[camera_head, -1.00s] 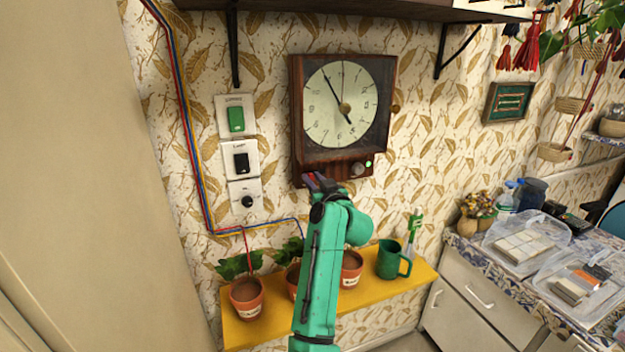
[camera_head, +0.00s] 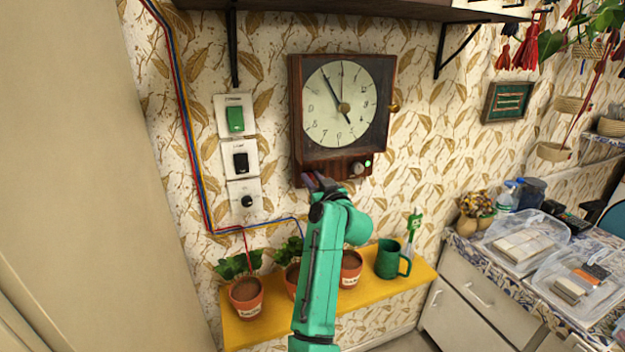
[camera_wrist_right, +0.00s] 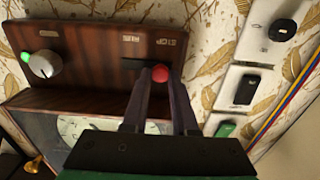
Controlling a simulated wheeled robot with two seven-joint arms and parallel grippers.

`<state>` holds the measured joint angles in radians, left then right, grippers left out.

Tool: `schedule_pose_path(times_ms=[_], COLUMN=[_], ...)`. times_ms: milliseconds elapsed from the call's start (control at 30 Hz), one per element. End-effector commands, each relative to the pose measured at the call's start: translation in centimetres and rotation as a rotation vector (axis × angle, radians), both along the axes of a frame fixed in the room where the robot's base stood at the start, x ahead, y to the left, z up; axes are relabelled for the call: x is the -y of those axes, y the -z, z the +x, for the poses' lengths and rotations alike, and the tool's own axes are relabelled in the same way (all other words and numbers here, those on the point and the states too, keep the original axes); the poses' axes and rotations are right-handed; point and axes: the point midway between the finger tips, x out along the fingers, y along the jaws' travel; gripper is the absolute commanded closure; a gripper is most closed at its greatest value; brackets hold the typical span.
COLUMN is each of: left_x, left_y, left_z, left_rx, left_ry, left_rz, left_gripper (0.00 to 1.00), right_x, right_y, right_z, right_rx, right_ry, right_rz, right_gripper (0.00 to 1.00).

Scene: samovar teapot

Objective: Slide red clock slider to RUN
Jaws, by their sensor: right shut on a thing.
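The wooden wall clock (camera_head: 300,120) with a pale dial hangs on the wall in the head view. Its lower panel carries the slider. In the right wrist view, which shows the clock upside down, the red slider knob (camera_wrist_right: 160,73) sits at the STOP end of a dark slot (camera_wrist_right: 134,64). The slot runs left towards the RUN label (camera_wrist_right: 131,38). My right gripper (camera_wrist_right: 160,78) is shut on the red knob, with a finger on each side. In the head view my right gripper (camera_head: 312,180) is at the panel's lower left and hides the knob. My left gripper is not in view.
A round knob (camera_head: 357,167) and a green light (camera_head: 368,163) are right of the slider. Wall switches (camera_head: 240,160) are to the left. A yellow shelf (camera_head: 418,274) below holds potted plants and a green mug (camera_head: 388,258).

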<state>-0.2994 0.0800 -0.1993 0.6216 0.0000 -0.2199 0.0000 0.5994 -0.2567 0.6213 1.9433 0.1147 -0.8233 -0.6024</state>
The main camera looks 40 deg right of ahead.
Motion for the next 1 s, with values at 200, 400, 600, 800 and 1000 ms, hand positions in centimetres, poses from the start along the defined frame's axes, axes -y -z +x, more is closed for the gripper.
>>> schedule_pose_path(times_ms=[200, 400, 600, 800, 1000], left_x=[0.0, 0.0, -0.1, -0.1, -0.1], left_y=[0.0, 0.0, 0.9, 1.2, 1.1], left_z=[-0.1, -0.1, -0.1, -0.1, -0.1], left_rx=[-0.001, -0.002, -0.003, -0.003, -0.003], left_ry=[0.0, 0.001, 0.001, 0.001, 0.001], left_rz=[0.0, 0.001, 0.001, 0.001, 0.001], left_gripper=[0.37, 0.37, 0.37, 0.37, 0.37], right_x=[-0.1, -0.1, 2.3, 3.8, 3.8], right_y=[0.1, 0.1, 0.4, 0.1, 0.0], right_z=[0.1, 0.1, -0.7, -1.3, -1.3], right_rx=[-0.001, -0.001, -0.003, -0.001, 0.0], right_ry=[-0.002, -0.002, 0.002, -0.001, 0.001], right_rz=[0.001, 0.001, -0.004, -0.001, 0.0], right_gripper=[1.0, 1.0, 1.0, 1.0, 1.0])
